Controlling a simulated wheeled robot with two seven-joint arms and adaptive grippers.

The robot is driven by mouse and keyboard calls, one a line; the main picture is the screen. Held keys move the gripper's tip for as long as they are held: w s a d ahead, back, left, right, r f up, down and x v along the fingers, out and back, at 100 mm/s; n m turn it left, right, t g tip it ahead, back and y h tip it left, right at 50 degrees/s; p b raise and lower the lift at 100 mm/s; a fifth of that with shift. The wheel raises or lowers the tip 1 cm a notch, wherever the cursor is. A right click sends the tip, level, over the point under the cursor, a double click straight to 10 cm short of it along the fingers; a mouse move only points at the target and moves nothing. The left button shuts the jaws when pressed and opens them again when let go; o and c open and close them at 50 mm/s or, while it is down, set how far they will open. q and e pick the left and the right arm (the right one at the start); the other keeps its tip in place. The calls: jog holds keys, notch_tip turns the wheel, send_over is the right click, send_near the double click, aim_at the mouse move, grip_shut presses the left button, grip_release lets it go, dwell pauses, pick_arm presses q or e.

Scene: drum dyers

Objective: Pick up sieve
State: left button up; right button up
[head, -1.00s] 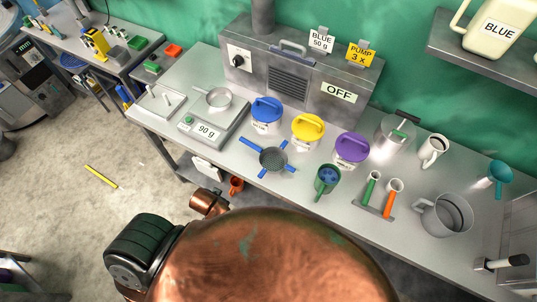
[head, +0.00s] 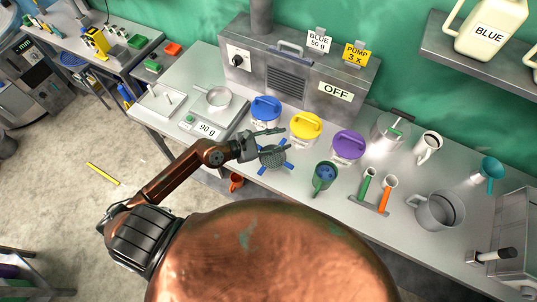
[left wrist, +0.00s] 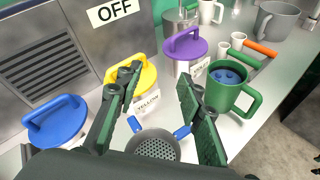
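The sieve (head: 272,160) is a grey mesh bowl with blue arms, on the metal bench in front of the blue-lidded tub. In the head view my left gripper (head: 284,140) reaches over it from the left and hides part of it. In the left wrist view the gripper (left wrist: 159,82) is open, its two green-padded fingers apart with nothing between the tips. The sieve's mesh bowl (left wrist: 155,149) shows low between the fingers there, partly hidden by the gripper body. I cannot tell whether a finger touches it. My right gripper is not in view.
Blue (head: 266,107), yellow (head: 306,125) and purple-lidded (head: 348,145) tubs stand behind the sieve. A green mug (head: 323,176) stands to its right, close to the gripper. A scale with a pan (head: 207,127) is to the left. A grey jug (head: 437,210) is farther right.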

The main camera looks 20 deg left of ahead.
pick_arm(q)
jog(key=a+f+m+g+y, duration=0.4)
jog(key=a+f+m+y, duration=0.4)
jog(key=a+f, duration=0.55)
jog(key=w+f+p, duration=0.1)
jog(key=w+a+f+p, duration=0.1)
jog(key=w+f+p, duration=0.1)
jog(key=shift+a+f, duration=0.3)
jog(key=shift+f, duration=0.05)
jog(key=shift+w+f, duration=0.3)
jog(key=shift+f, duration=0.1)
jog(key=shift+c, duration=0.5)
grip_shut()
